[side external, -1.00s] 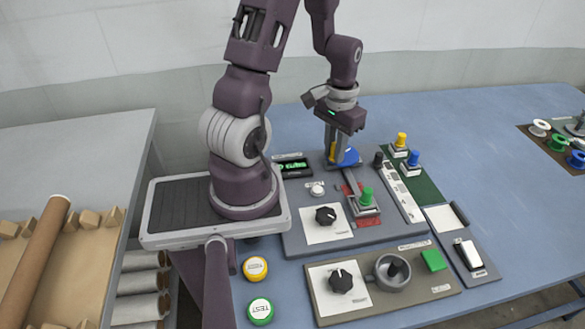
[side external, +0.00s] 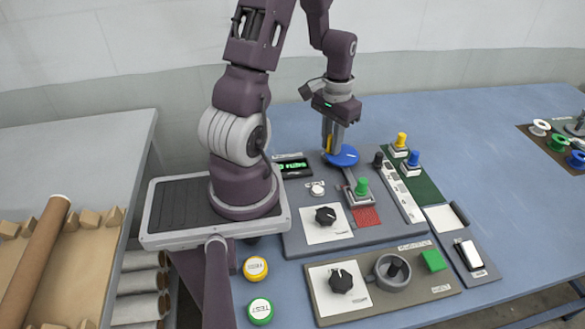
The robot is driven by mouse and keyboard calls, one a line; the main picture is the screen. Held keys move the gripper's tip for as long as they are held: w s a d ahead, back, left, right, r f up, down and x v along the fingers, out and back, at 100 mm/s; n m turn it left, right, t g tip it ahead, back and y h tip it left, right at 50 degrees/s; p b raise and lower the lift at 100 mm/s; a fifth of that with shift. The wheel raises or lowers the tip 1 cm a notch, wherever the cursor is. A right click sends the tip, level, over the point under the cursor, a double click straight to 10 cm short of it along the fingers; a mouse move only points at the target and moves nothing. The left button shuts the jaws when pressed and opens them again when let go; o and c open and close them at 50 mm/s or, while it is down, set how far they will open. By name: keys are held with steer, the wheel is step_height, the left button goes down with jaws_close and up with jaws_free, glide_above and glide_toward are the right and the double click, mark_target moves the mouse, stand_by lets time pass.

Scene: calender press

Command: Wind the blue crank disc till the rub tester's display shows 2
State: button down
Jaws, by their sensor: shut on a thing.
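The blue crank disc (side external: 346,157) lies flat at the back of the grey rub tester panel (side external: 297,238). My gripper (side external: 329,152) points down at the disc's left side, its jaws shut on the disc's yellow handle (side external: 330,142). The handle is partly hidden by the fingers. The tester's display (side external: 293,167) glows green to the left of the disc, but its text is too small to read. A grey arm runs from under the disc to a carriage with a green knob (side external: 362,188), which sits above the red rub patch (side external: 366,216).
A black dial (side external: 326,215) and a white button (side external: 318,189) are on the panel. Yellow (side external: 401,140) and blue (side external: 413,158) knobbed blocks stand right of the disc. The table at right is mostly clear.

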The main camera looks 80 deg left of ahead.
steer(key=shift+w+a, duration=0.45)
steer(key=shift+w, duration=0.2)
steer(key=shift+w+a, duration=0.15)
steer(key=shift+w, duration=0.5)
